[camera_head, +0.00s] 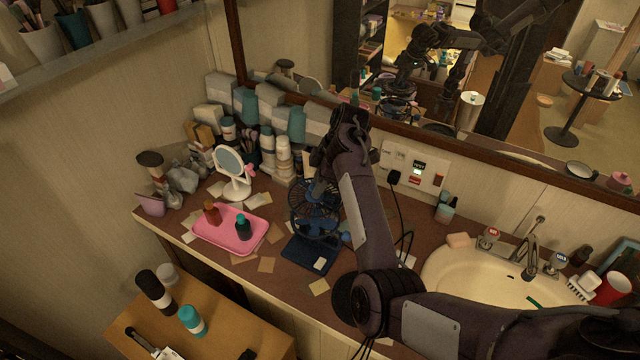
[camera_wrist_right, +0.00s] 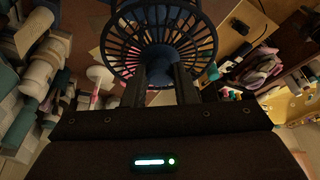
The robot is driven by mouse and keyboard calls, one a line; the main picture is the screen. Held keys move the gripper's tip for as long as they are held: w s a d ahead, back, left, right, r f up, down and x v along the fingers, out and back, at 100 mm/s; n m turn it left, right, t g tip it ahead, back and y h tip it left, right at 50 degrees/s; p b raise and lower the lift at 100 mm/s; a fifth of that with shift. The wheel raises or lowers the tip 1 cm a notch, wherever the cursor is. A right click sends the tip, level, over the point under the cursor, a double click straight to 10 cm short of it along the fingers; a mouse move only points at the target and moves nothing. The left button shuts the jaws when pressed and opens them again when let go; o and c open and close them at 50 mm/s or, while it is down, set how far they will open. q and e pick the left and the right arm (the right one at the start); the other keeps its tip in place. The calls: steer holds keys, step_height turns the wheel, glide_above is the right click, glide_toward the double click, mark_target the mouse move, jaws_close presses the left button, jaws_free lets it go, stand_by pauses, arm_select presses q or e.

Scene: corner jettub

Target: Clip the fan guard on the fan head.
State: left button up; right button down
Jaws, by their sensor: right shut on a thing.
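The fan guard, a round dark-blue grille with radial ribs, fills the upper middle of the right wrist view (camera_wrist_right: 150,22). In the head view the fan guard (camera_head: 311,193) is just below my right gripper (camera_head: 322,178). The dark-blue fan head (camera_head: 318,227) is close below the guard, above a flat blue base (camera_head: 303,256) on the counter. I cannot tell whether guard and head touch. My left gripper is not in view.
A pink tray (camera_head: 215,238) with two small bottles and a white round mirror (camera_head: 232,172) stand left of the fan. Bottles line the wall behind. A sink (camera_head: 480,275) is at right. A black cord hangs from the wall outlet (camera_head: 394,178). Paper notes lie around the counter.

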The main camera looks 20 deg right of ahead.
mark_target(323, 196)
steer(key=shift+w+d+f, duration=0.1)
steer(key=shift+f, duration=0.05)
step_height(323, 196, down, 2)
steer(key=shift+f+b, duration=0.1)
steer(key=shift+b, duration=0.3)
steer(key=shift+f+b, duration=0.6)
steer(key=shift+f, duration=0.75)
steer(key=shift+f+b, duration=0.55)
steer(key=shift+f, duration=0.65)
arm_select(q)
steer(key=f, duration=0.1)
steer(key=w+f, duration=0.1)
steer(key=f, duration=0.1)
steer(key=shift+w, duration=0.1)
arm_select(e)
steer(key=shift+f, duration=0.15)
steer(key=shift+f, duration=0.25)
steer(key=c, duration=1.1)
jaws_free()
